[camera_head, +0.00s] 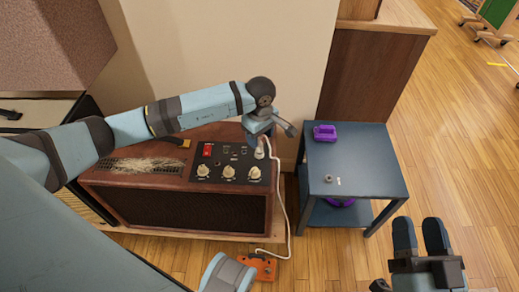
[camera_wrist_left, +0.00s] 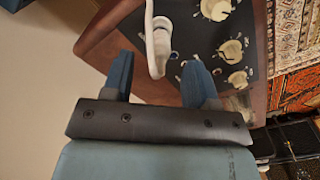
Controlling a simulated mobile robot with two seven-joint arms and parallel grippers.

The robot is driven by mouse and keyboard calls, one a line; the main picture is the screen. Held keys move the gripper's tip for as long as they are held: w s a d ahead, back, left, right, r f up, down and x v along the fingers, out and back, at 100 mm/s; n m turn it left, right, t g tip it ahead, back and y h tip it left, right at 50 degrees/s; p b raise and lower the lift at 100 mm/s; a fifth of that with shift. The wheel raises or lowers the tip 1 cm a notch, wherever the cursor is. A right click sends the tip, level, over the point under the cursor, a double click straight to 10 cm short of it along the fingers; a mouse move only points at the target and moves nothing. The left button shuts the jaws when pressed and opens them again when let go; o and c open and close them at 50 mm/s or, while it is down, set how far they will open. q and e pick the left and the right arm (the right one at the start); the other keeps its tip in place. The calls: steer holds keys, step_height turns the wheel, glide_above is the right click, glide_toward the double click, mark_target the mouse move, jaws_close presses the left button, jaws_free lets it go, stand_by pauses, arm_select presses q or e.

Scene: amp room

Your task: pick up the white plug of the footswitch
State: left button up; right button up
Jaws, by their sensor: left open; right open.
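The white plug (camera_head: 259,153) stands in the right end of the amp's black control panel (camera_head: 232,160), and its white cable (camera_head: 285,205) runs down to the orange footswitch (camera_head: 262,268) on the floor. My left gripper (camera_head: 273,136) is open right above the plug. In the left wrist view the plug (camera_wrist_left: 158,45) shows between and just beyond the open fingertips of that gripper (camera_wrist_left: 158,64); I cannot tell whether they touch it. My right gripper (camera_head: 421,238) is open and empty at the lower right, away from the amp.
The brown amp (camera_head: 195,208) has several cream knobs and a red switch (camera_head: 208,150) near the plug. A dark blue side table (camera_head: 355,165) with a purple object (camera_head: 325,132) stands right of it. A pale wall (camera_head: 220,45) is behind. Wooden floor is free at right.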

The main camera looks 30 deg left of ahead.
mark_target(260, 142)
arm_select(q)
step_height(260, 142, down, 6)
steer(key=shift+r+b, duration=0.25)
steer(key=shift+b, duration=0.85)
arm_select(e)
step_height(260, 142, down, 3)
steer(key=shift+w+a+g, duration=0.15)
steer(key=shift+g, duration=0.55)
arm_select(q)
steer(key=shift+c, duration=0.4)
jaws_close()
